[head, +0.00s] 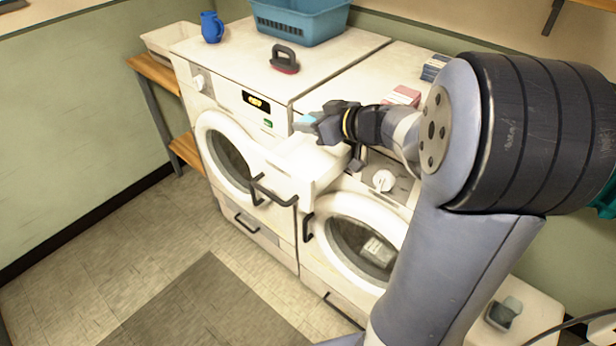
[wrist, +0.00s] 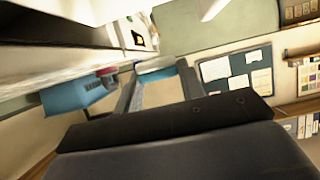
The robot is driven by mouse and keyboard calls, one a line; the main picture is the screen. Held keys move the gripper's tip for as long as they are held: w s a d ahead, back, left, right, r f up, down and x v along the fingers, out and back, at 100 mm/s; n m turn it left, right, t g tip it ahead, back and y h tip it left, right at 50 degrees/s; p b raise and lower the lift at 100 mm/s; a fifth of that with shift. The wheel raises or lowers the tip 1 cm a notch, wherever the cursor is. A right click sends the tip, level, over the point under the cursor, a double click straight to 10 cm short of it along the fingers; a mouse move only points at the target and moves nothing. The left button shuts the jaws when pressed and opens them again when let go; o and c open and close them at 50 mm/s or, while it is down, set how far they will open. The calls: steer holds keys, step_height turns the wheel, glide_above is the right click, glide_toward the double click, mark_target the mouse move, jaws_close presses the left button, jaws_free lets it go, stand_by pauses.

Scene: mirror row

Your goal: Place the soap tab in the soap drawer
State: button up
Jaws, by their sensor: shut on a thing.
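The soap tab (head: 306,118) is a small light blue block at the tip of my gripper (head: 318,124). In the wrist view the tab (wrist: 157,69) shows as a pale piece between the two fingertips (wrist: 158,78), which are shut on it. The soap drawer (head: 302,165) is white, with a dark bar handle (head: 272,191) on its front. It is pulled out from the right-hand machine. My gripper appears above the drawer's back part in the head view; the height gap is hard to judge. The drawer's inside is partly hidden by my gripper.
A left-hand machine (head: 222,110) stands beside, with a blue jug (head: 212,27), an iron-like handled brush (head: 285,59) and a blue basket (head: 300,20) on top. Boxes (head: 403,95) sit on the right-hand machine. Floor (head: 150,260) in front is clear.

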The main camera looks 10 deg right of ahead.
step_height(320, 180, down, 10)
steer(key=b, duration=0.2)
steer(key=shift+b, duration=0.4)
steer(key=shift+s+f, duration=0.2)
steer(key=shift+f, duration=0.5)
steer(key=o, duration=0.9)
steer(key=shift+f, duration=0.15)
steer(key=shift+o, duration=0.2)
steer(key=shift+r, duration=0.25)
steer(key=r+p+v, duration=0.1)
steer(key=v, duration=1.1)
steer(key=shift+w+r+p, duration=0.2)
steer(key=shift+p, duration=0.1)
